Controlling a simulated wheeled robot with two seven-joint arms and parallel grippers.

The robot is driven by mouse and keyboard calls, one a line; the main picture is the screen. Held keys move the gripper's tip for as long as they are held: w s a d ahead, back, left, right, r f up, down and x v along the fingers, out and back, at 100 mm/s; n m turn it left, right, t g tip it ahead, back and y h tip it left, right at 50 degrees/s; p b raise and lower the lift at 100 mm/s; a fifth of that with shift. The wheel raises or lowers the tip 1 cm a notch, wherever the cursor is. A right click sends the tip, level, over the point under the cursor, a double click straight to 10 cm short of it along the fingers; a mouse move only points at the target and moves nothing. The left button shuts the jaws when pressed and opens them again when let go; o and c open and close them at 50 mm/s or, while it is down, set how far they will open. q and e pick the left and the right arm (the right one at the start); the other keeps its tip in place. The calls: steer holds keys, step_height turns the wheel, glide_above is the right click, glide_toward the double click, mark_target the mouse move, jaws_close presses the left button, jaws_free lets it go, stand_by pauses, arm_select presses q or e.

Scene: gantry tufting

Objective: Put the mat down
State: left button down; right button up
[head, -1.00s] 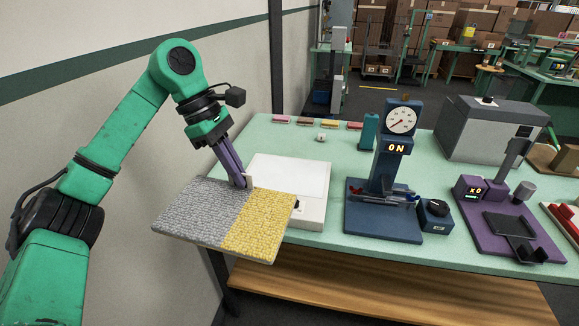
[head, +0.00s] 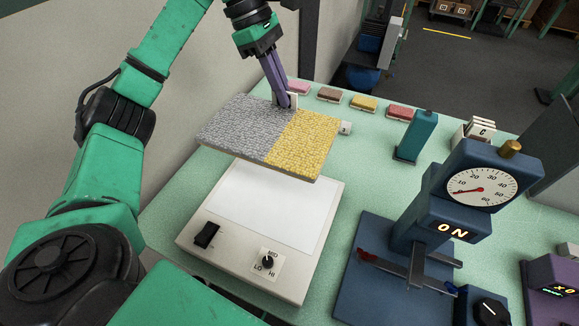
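The mat (head: 252,140) is a flat board, grey looped pile on its left part and yellow on its right. My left gripper (head: 287,102) is shut on the mat at its far edge, by a small pale tab. The mat hangs over the back part of a white light-box-like panel (head: 262,212), apparently above it and not touching. My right gripper is not in view.
A blue gauge press (head: 410,235) lit "ON" stands right of the panel. Several coloured blocks (head: 363,103) line the table's back edge, near a teal post (head: 415,136). Green table top (head: 170,215) is bare left of the panel. A purple device (head: 552,288) is at far right.

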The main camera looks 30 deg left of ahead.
arm_select(q)
steer(key=f, duration=0.5)
steer(key=s+f, duration=0.1)
steer(key=f, duration=0.4)
steer(key=f+b, duration=0.1)
steer(key=f, duration=0.4)
steer(key=shift+s+f, duration=0.25)
steer(key=shift+f, duration=0.1)
steer(key=f, duration=0.2)
steer(key=shift+s+f, duration=0.25)
steer(key=shift+f, duration=0.15)
steer(key=shift+w+f, duration=0.15)
steer(key=shift+f, duration=0.3)
steer(key=c, duration=1.1)
jaws_free()
steer(key=shift+o, duration=0.2)
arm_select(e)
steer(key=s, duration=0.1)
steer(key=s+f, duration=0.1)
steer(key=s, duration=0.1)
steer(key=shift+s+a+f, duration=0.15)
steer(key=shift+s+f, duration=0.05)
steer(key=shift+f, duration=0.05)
